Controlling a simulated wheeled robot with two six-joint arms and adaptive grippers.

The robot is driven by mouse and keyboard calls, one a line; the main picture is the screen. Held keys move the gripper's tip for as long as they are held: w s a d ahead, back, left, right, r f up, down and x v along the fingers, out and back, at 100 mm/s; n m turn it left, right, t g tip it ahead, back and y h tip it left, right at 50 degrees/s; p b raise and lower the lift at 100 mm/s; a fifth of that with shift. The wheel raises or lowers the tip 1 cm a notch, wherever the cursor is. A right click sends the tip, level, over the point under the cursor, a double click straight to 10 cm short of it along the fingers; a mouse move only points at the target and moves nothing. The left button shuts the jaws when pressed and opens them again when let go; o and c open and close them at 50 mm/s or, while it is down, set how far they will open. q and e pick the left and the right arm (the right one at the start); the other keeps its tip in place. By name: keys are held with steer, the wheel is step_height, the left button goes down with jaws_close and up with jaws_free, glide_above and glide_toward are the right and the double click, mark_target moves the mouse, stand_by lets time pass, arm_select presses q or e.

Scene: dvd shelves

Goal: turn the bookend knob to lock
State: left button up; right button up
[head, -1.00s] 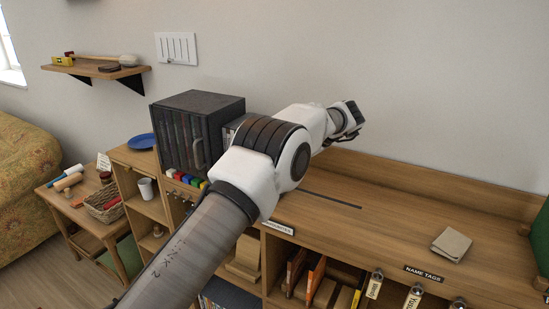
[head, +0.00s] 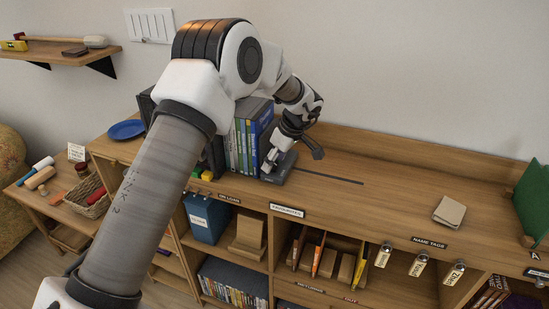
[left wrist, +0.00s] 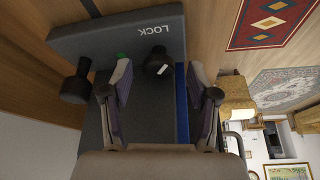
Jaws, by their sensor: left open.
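The dark grey bookend (head: 283,172) stands on the shelf top against the right end of a row of DVD cases (head: 246,145). In the left wrist view its foot (left wrist: 75,38) bears the word LOCK, upside down. A black round knob (left wrist: 157,61) with a white mark sits near that word. A green dot shows left of the knob, beside a fingertip. My left gripper (left wrist: 158,72) is open, with one fingertip on each side of the knob; I cannot tell whether they touch it. In the head view my left gripper (head: 270,160) is low at the bookend. My right gripper is not in view.
A second black knob-like part (left wrist: 75,82) sticks out left of the gripper in the wrist view. A dark slot (head: 330,178) runs along the shelf top to the right. A tan folded item (head: 449,211) lies farther right, with clear wood between.

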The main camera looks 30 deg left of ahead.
arm_select(q)
steer(key=shift+w+d, duration=0.1)
steer(key=shift+d, duration=0.15)
steer(key=shift+c, duration=0.7)
jaws_close()
steer(key=shift+p, duration=0.3)
steer(key=shift+r+n+g+p, duration=0.3)
steer(key=shift+n+p, duration=0.4)
steer(key=shift+p, duration=0.15)
steer(key=shift+w+f+n+p, duration=0.1)
steer(key=shift+n+p, duration=0.5)
steer(key=shift+p, duration=0.15)
steer(key=shift+w+a+f+n+g+p, duration=0.1)
steer(key=shift+n+g+p, duration=0.2)
steer(key=shift+n, duration=0.25)
steer(key=shift+f+n+g+p, duration=0.1)
steer(key=shift+n+g+p, duration=0.2)
steer(key=shift+n, duration=0.25)
steer(key=shift+w+n+g+h, duration=0.1)
steer(key=shift+n+g+h, duration=0.3)
steer(key=shift+n, duration=0.8)
